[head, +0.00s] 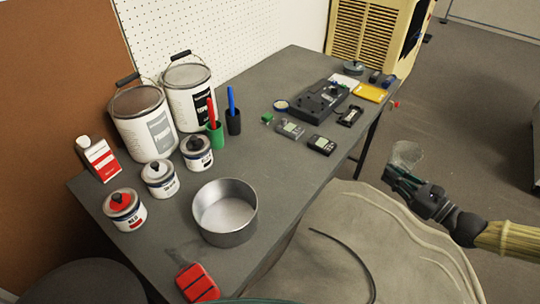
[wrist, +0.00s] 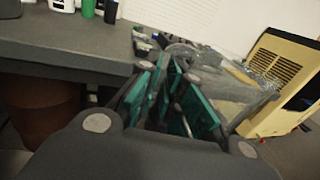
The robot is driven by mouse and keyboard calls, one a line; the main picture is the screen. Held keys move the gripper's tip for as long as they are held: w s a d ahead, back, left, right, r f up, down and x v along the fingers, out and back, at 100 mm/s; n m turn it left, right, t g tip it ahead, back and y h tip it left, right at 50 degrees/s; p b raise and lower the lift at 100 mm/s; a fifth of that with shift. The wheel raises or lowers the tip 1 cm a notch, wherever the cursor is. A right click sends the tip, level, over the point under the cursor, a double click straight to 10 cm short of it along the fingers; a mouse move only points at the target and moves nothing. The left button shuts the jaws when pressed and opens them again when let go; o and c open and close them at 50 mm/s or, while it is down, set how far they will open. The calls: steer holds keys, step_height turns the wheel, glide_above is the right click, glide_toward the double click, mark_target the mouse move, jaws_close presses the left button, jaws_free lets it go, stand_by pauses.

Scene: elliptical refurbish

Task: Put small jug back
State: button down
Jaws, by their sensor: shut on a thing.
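The small jug (head: 408,153) looks clear and see-through. My gripper (head: 400,178) is shut on it, to the right of the workbench (head: 285,180) and out over the floor. In the wrist view the clear jug (wrist: 232,82) shows beyond and right of the green finger pads of my gripper (wrist: 168,70). Its outline is faint, and the exact spot where the fingers grip it is hard to make out. The jug is apart from the bench in the head view.
Large paint cans (head: 142,125), smaller tins (head: 159,180) and a metal pan (head: 225,212) stand on the bench's left half. Small devices (head: 291,128) and a yellow tray (head: 370,92) lie at its far end. The bench's right-middle top is clear. A beige cooler (head: 370,35) stands behind.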

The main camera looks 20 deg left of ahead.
steer(key=s+a+r+n+g+y+b, duration=0.1)
steer(key=s+a+r+n+g+b, duration=0.2)
steer(key=a, duration=0.7)
steer(key=a+r+n+g+y+b, duration=0.1)
steer(key=a+r+n+g+b, duration=0.15)
steer(key=a+g, duration=0.45)
steer(key=s+a+r+n+g+y+b, duration=0.15)
steer(key=a+r, duration=0.25)
steer(key=a, duration=0.8)
steer(key=shift+n, duration=0.4)
steer(key=shift+s+f+b, duration=0.2)
steer(key=shift+f+b, duration=0.3)
steer(key=shift+f, duration=1.75)
steer(key=shift+s+f+b, duration=0.15)
steer(key=shift+f+b, duration=0.35)
steer(key=shift+f, duration=1.75)
steer(key=shift+f, duration=0.1)
steer(key=c, duration=1.6)
jaws_free()
steer(key=shift+o, duration=0.2)
steer(key=d+p, duration=0.1)
steer(key=d, duration=1.1)
steer(key=shift+w, duration=0.4)
